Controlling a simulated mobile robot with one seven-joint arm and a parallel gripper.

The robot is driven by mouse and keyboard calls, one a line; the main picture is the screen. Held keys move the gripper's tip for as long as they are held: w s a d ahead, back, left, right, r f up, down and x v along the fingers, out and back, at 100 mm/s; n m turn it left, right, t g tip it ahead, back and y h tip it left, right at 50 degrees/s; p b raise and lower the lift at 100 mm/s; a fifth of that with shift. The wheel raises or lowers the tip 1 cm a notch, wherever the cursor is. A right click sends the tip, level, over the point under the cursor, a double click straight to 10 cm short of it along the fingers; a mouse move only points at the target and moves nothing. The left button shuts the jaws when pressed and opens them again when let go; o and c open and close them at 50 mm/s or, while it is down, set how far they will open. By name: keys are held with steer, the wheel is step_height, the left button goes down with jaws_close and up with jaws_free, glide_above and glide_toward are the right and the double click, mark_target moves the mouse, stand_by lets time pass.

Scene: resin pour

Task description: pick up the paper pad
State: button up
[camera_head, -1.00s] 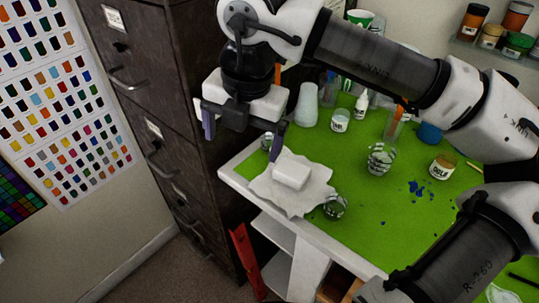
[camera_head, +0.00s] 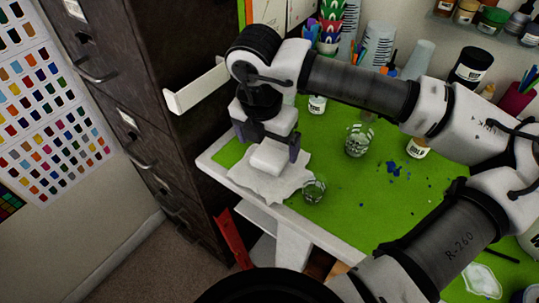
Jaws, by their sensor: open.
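The paper pad (camera_head: 268,161) looks like a small white block with rounded edges. It lies on a crumpled white sheet (camera_head: 272,188) near the left corner of the green-topped table. My gripper (camera_head: 268,148) is open and points down just above or around the pad, with one purple-grey finger to each side of it in the picture. Whether the fingers reach down beside the pad or touch it, I cannot tell. The gripper body hides the pad's far side.
A small clear glass (camera_head: 314,188) stands right of the sheet. A larger glass (camera_head: 359,139) and blue specks (camera_head: 394,168) are farther right on the green table top (camera_head: 345,210). The dark filing cabinet (camera_head: 150,110) stands close on the left.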

mark_target(270, 155)
steer(key=f, duration=0.2)
steer(key=w+f+p, duration=0.1)
steer(key=f, duration=0.1)
steer(key=shift+d, duration=0.2)
steer(key=c, duration=1)
